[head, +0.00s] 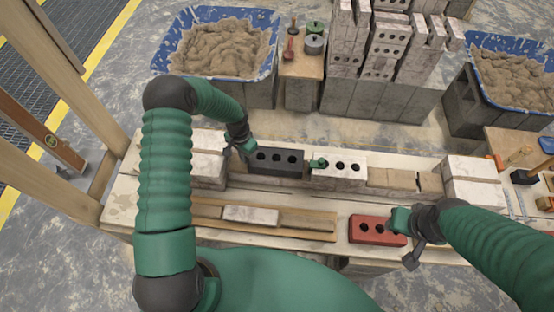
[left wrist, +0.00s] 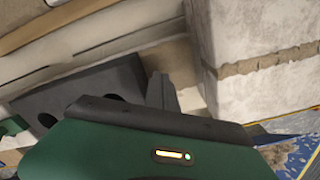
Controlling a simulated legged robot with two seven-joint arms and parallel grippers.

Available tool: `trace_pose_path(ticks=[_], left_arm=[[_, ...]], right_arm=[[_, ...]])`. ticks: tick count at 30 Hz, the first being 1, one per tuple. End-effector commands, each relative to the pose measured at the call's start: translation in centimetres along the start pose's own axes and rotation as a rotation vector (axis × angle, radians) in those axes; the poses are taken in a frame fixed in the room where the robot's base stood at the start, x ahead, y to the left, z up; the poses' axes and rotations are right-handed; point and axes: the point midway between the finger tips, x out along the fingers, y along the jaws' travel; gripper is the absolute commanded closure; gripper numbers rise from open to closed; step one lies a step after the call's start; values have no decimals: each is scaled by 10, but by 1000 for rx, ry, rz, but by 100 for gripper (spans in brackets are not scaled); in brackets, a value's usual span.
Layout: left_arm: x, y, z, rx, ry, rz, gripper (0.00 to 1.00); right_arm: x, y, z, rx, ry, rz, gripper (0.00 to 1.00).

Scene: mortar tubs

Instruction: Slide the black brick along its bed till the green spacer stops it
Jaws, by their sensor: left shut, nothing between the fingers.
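The black brick (head: 262,164), with holes along its face, lies on the mortar bed in the wall's course; it also shows in the left wrist view (left wrist: 70,86). The green spacer (head: 317,163) sits between its right end and a white brick (head: 345,179). I cannot tell whether brick and spacer touch; the spacer shows at the left edge of the left wrist view (left wrist: 12,126). My left gripper (head: 243,150) is shut and empty at the brick's left end, fingertips (left wrist: 162,90) close beside it. My right gripper (head: 398,221) is at the right end of a red brick (head: 368,231); its fingers are unclear.
White blocks (head: 208,165) stand left of the black brick and more (head: 472,178) at the right end. A wooden plank (head: 312,222) with a pale strip lies in front. Mortar tubs (head: 258,92) and stacked bricks (head: 385,50) stand behind. A level (head: 50,137) leans at left.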

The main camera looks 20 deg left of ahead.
Motion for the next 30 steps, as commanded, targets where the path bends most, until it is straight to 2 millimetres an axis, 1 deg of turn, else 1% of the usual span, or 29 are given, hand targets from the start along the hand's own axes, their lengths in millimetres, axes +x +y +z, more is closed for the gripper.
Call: trace_pose_path(ticks=[30], left_arm=[[0, 16, -9, 1, 1, 2, 100]], right_arm=[[2, 0, 0, 0, 0, 0, 64]])
